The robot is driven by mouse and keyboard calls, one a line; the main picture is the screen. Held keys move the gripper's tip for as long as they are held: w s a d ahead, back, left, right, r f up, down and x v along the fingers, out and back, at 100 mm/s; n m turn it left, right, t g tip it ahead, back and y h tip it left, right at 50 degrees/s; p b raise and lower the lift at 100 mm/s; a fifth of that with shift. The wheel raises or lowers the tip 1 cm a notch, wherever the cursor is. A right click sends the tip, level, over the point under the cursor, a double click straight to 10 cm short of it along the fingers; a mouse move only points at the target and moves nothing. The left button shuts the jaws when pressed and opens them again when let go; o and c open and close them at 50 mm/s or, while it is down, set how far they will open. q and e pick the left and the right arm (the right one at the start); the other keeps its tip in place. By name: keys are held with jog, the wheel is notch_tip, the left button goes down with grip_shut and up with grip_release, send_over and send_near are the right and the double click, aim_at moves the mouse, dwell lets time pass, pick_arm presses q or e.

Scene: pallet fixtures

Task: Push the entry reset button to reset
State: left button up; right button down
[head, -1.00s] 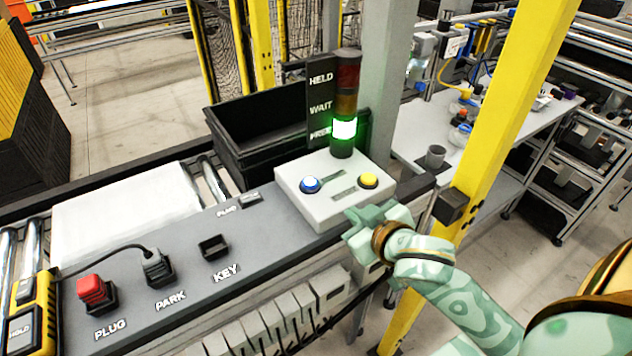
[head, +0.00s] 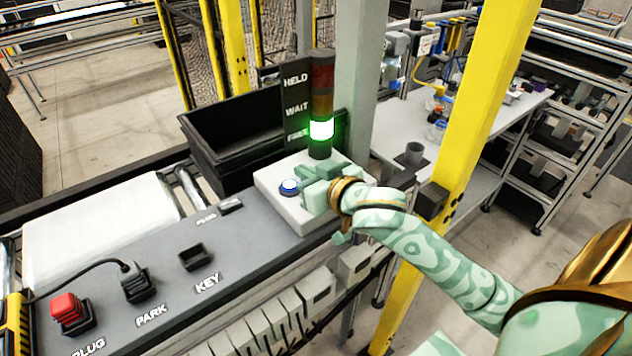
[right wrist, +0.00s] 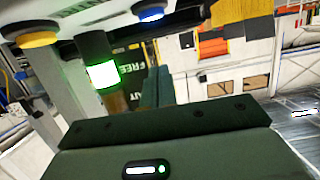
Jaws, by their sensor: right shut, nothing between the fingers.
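A white button box (head: 290,215) stands at the right end of the grey panel. Its blue lit button (head: 290,186) shows just left of my right gripper (head: 314,184). My gripper is shut and empty, over the right part of the box, and hides the yellow button in the head view. In the right wrist view the yellow button (right wrist: 36,40) is at the upper left and the blue button (right wrist: 150,13) at the top, with the shut fingers (right wrist: 156,84) below it. I cannot tell whether the fingers touch the box. My left gripper is not in view.
A light tower (head: 321,110) with its green lamp lit stands behind the box, beside a HELD/WAIT/FREE sign (head: 296,105). A black bin (head: 235,135) is behind left. A yellow post (head: 460,150) rises at right. The panel carries a red plug (head: 68,312) and sockets.

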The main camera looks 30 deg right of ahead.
aim_at(295, 182)
jog(key=x, duration=0.4)
jog(key=shift+f+b, duration=0.1)
jog(key=shift+b, duration=0.25)
notch_tip(295, 182, down, 3)
jog(key=shift+w+r+b, duration=0.1)
jog(key=shift+w+b, duration=0.05)
jog(key=shift+b, duration=0.4)
jog(key=shift+f, duration=0.6)
